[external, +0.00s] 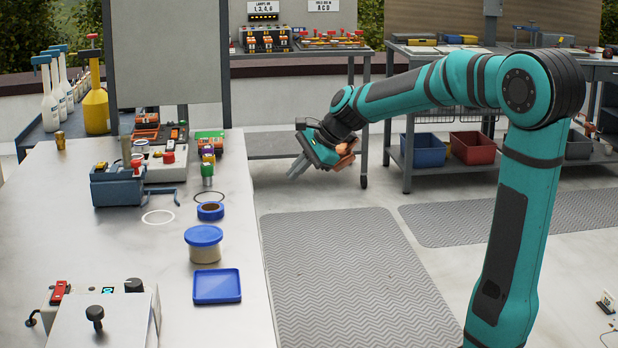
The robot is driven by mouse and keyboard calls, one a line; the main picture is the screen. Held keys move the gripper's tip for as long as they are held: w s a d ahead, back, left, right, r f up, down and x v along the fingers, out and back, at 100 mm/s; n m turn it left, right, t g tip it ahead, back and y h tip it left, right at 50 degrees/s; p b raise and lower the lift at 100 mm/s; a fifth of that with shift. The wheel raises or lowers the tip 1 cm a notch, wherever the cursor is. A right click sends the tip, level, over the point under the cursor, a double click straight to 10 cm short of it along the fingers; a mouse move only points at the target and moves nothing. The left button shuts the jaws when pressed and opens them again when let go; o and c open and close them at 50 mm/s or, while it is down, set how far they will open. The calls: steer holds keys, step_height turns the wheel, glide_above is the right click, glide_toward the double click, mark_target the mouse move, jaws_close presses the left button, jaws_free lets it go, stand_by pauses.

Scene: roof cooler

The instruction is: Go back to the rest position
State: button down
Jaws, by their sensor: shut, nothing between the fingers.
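My gripper (297,169) shows in the external view, at the end of my teal arm. It hangs in the air just off the right edge of the near metal table (118,265), angled down and to the left. Its fingers are shut with nothing visible between them. It touches nothing. My arm reaches up from the lower right, bends at the top right and stretches left to the gripper.
On the table stand a blue-lidded jar (204,244), a blue tray (217,286), a blue tape roll (210,211) and a dark blue device (117,185). A wheeled cart (300,55) stands behind the gripper. The floor mat (345,270) is clear.

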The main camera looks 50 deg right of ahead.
steer(key=s+a+r+n+t+h, duration=0.1)
steer(key=s+a+r+n+t, duration=0.4)
steer(key=s+r+n, duration=0.5)
steer(key=s+a+r+n+t+h, duration=0.2)
steer(key=s+a+r+n+t, duration=0.3)
steer(key=s, duration=1)
steer(key=a+r+n, duration=0.3)
steer(key=r+n, duration=0.2)
steer(key=r, duration=0.1)
steer(key=shift+s+a+n, duration=0.15)
steer(key=shift+s+n, duration=0.15)
steer(key=shift+n, duration=0.1)
